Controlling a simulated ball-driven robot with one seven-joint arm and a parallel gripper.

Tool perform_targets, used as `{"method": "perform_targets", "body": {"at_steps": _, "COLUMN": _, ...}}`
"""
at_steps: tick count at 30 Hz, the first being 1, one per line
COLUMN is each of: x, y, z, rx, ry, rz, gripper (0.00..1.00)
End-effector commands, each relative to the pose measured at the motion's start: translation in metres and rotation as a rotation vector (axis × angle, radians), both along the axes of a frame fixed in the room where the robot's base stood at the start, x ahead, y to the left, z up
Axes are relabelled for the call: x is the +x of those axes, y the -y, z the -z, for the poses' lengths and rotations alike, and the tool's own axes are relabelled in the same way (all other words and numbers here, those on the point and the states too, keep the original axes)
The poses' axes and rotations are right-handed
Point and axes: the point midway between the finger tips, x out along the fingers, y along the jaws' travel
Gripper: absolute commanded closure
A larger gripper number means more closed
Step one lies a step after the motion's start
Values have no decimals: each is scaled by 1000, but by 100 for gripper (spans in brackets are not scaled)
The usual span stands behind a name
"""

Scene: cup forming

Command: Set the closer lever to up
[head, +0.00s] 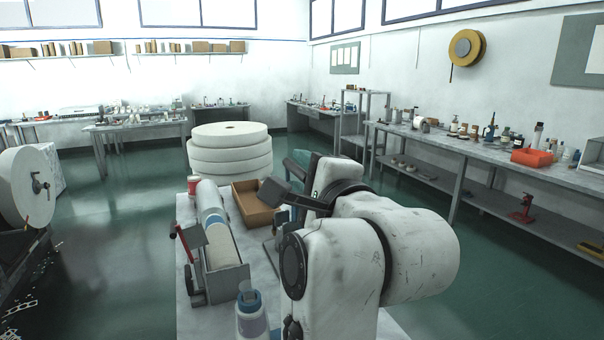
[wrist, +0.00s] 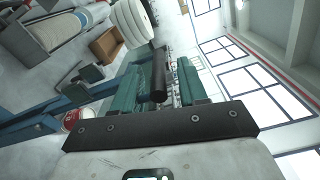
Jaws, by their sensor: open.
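A black cylindrical grip (wrist: 159,75), which looks like the closer lever's handle, shows in the wrist view between my teal fingers. My gripper (wrist: 165,82) is open around it; I cannot tell whether a finger touches it. The grip points up and away in the picture. Blue bars (wrist: 40,122), apparently the closer's frame, run in from the left. In the head view my gripper (head: 304,165) is raised above the table, and my arm hides most of the closer; the lever's angle cannot be told there.
A blue-capped bottle (head: 251,312) stands in front. White rolls (head: 230,158) lie beyond.

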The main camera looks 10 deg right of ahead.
Motion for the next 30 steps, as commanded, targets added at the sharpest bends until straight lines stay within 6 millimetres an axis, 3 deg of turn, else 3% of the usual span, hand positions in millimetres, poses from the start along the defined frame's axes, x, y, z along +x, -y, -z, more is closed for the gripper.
{"method": "perform_targets", "body": {"at_steps": 15, "x": -84, "y": 25, "z": 1, "rx": 1, "ry": 1, "rz": 1, "gripper": 58}}
{"method": "perform_targets", "body": {"at_steps": 21, "x": -94, "y": 28, "z": 1, "rx": 0, "ry": 0, "rz": 1, "gripper": 58}}
{"method": "perform_targets", "body": {"at_steps": 30, "x": -95, "y": 28, "z": 2, "rx": -2, "ry": -2, "rz": 2, "gripper": 58}}
